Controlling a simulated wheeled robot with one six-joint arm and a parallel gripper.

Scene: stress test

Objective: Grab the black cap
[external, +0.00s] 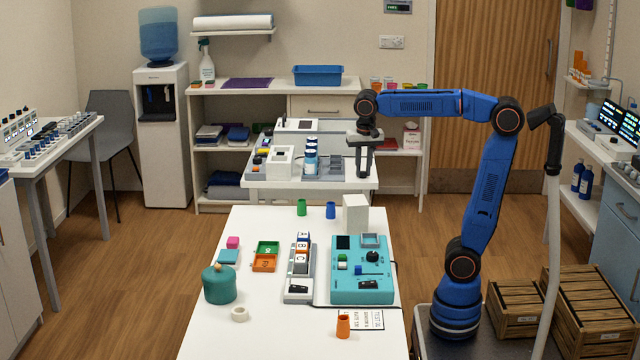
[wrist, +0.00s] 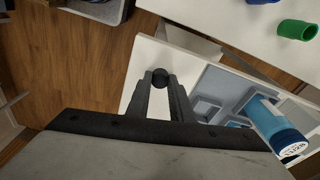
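A small round black object (wrist: 160,77), which looks like the black cap, shows between my fingertips in the wrist view, against the white tabletop. I cannot make it out in the external view. My gripper (external: 363,176) points down at the right end of the rear white table in the external view. It also shows in the wrist view (wrist: 160,82). Its two dark fingers are apart, with the black object nearly filling the gap at the tips. I cannot tell whether the fingers touch it or whether it is lifted.
A grey compartment tray (external: 325,167) and blue bottles (external: 311,160) stand left of my gripper on the rear table (external: 290,184). The front table holds a teal panel (external: 362,291), a white block (external: 355,210) and green (external: 302,208) and blue (external: 331,211) cups.

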